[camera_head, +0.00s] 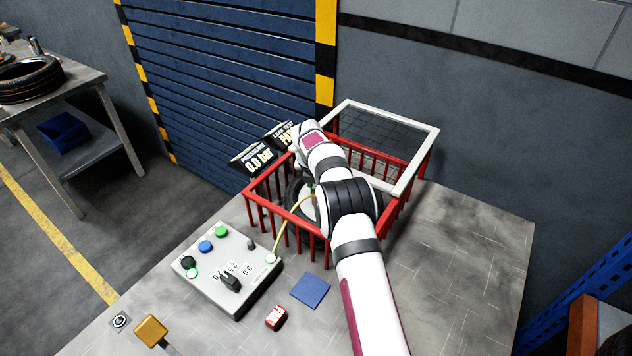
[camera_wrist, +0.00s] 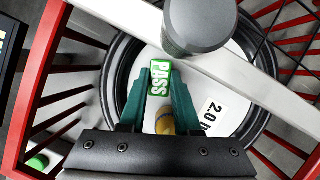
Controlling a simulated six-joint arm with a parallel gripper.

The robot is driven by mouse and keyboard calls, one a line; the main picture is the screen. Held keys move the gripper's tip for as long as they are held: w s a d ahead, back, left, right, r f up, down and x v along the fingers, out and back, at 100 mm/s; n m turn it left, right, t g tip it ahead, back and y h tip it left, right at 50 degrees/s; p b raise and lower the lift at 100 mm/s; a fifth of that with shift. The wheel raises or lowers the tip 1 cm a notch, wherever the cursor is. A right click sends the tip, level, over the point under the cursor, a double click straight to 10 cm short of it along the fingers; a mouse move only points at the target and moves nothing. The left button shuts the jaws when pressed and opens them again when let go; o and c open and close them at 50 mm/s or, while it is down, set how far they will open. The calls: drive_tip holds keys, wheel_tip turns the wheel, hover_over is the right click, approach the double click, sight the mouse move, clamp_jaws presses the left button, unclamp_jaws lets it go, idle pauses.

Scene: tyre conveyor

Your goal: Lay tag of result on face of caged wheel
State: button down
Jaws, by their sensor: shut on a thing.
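In the wrist view my gripper (camera_wrist: 160,85) is shut on a green tag marked PASS (camera_wrist: 161,77), held between its two teal fingers. The tag shows over the white face of the wheel (camera_wrist: 235,70); I cannot tell whether it touches. The wheel has a dark tyre and a label reading 2.0. It lies inside the red cage (camera_wrist: 66,64), which also shows in the head view (camera_head: 264,204). In the head view my arm hides the gripper, the tag and most of the wheel. A red tag (camera_head: 276,317) lies on the table.
A pale bar (camera_wrist: 218,66) with a grey knob crosses above the wheel. The cage's mesh lid (camera_head: 385,136) stands open. A control box (camera_head: 226,262) with a yellow hose, a blue pad (camera_head: 310,290) and a display reading 0.0 bar (camera_head: 258,160) are nearby. The right tabletop is clear.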

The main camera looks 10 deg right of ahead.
drive_tip(key=c, duration=0.6)
unclamp_jaws()
drive_tip(key=shift+f, duration=0.1)
drive_tip(key=v, duration=1.2)
drive_tip(key=s+r+m+g, duration=0.1)
drive_tip(key=s+r+m, duration=0.5)
drive_tip(key=s+m, duration=0.5)
drive_tip(key=s+a+m+g+y, duration=0.1)
drive_tip(key=s+m, duration=0.7)
drive_tip(key=s, duration=0.3)
drive_tip(key=s+a+f+m+g+y, duration=0.1)
drive_tip(key=s+a+m, duration=0.1)
drive_tip(key=s+m, duration=0.7)
drive_tip(key=s+a+f+m+g+y, duration=0.1)
drive_tip(key=s+a+m, duration=0.1)
drive_tip(key=s+m, duration=0.7)
drive_tip(key=shift+s+a, duration=0.1)
drive_tip(key=shift+s, duration=1.55)
drive_tip(key=shift+s+a, duration=0.15)
drive_tip(key=shift+s, duration=1.45)
